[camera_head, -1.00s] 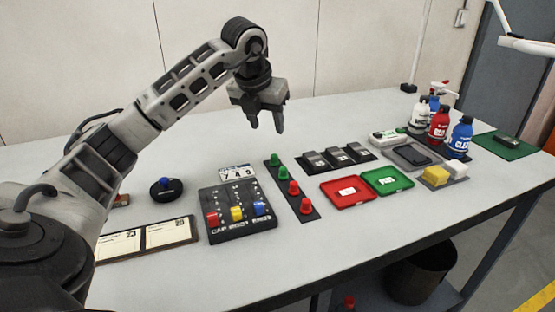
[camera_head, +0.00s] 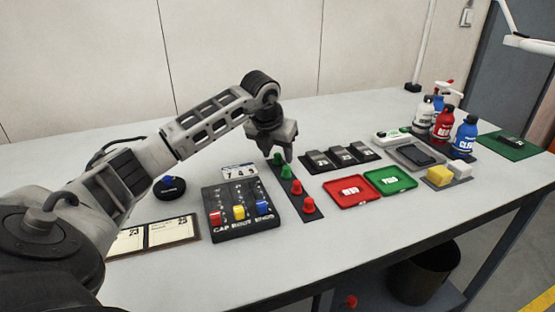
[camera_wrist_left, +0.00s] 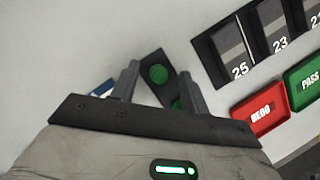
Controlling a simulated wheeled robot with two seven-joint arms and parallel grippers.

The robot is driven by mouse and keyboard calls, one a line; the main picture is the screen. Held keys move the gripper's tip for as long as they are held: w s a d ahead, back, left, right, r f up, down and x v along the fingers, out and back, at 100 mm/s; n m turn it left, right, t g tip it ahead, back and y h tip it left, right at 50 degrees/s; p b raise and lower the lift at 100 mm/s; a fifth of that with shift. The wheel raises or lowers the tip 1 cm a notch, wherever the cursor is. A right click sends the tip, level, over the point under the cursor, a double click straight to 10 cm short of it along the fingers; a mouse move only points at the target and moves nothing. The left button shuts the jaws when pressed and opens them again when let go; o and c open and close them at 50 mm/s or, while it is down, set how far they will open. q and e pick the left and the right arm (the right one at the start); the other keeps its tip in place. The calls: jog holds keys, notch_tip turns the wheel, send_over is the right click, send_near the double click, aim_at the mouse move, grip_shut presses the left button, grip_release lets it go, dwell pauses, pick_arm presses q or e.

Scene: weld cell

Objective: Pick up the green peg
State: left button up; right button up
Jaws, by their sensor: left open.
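Two green pegs stand on a dark strip (camera_head: 314,217): the far green peg (camera_head: 277,159) and a nearer green peg (camera_head: 286,172). My left gripper (camera_head: 279,155) points down over the far end of the strip, open and empty. In the left wrist view, the far green peg (camera_wrist_left: 158,74) shows in the gap between the fingertips (camera_wrist_left: 160,71). The other green peg (camera_wrist_left: 177,104) is partly hidden by the right finger. I cannot tell how high the fingertips are above the far peg. My right gripper is not in view.
Two red pegs (camera_head: 308,206) stand on the near half of the strip. A black block with coloured caps (camera_head: 240,226) is left of it. Black holders (camera_head: 341,157), a red tray (camera_head: 352,205) and a green tray (camera_head: 404,191) are right of it.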

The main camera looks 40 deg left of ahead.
pick_arm(q)
grip_shut()
jog(key=shift+r, duration=0.15)
